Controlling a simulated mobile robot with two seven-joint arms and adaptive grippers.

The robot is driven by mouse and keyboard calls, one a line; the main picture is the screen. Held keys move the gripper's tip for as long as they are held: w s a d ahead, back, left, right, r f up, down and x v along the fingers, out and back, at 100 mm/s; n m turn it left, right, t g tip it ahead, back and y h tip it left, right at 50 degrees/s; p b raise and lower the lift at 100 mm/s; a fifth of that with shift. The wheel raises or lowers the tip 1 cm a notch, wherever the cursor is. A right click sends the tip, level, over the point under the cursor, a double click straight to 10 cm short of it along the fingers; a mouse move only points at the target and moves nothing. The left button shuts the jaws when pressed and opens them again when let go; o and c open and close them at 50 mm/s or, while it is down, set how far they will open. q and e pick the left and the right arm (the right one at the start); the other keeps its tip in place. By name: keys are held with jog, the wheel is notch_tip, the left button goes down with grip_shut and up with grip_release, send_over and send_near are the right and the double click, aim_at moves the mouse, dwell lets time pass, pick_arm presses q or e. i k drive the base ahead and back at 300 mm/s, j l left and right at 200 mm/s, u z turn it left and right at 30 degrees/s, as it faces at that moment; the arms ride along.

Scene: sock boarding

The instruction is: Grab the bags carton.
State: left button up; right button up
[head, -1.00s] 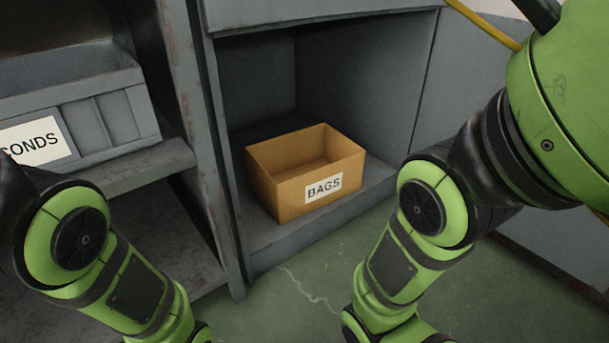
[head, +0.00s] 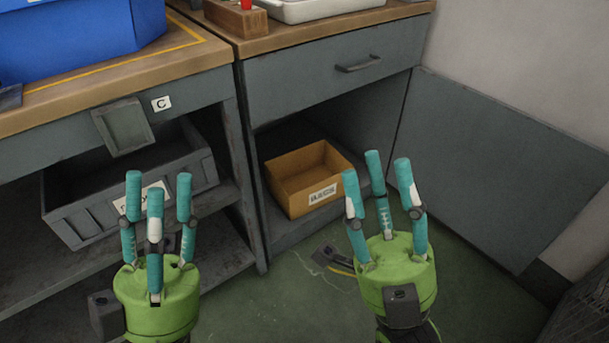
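The bags carton (head: 284,197) is an open-topped brown box with a white label on its front. It sits in the open cupboard under the drawer, near the cupboard's front, and looks empty. My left gripper (head: 158,185) is open and empty, fingers pointing up in the picture, in front of the grey bin to the left of the carton. My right gripper (head: 377,170) is open and empty, just right of the carton in the picture. Neither gripper touches the carton.
A grey bin (head: 85,218) with a partly hidden label stands on the left shelf. A divider post (head: 243,180) separates it from the carton's cupboard. Above are a drawer (head: 310,80), a blue bin (head: 70,40) and a white tray (head: 315,8). A grey panel (head: 490,165) stands at right.

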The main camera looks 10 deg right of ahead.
aim_at(303, 180)
jog(key=i+j+z, duration=0.4)
jog(key=i+j, duration=0.15)
jog(key=i+z, duration=0.1)
jog(key=z, duration=0.65)
jog(key=i+z, duration=0.15)
jog(key=z, duration=0.25)
jog(key=i+z, duration=0.1)
jog(key=z, duration=0.25)
jog(key=j, duration=0.25)
jog(key=i+u, duration=0.05)
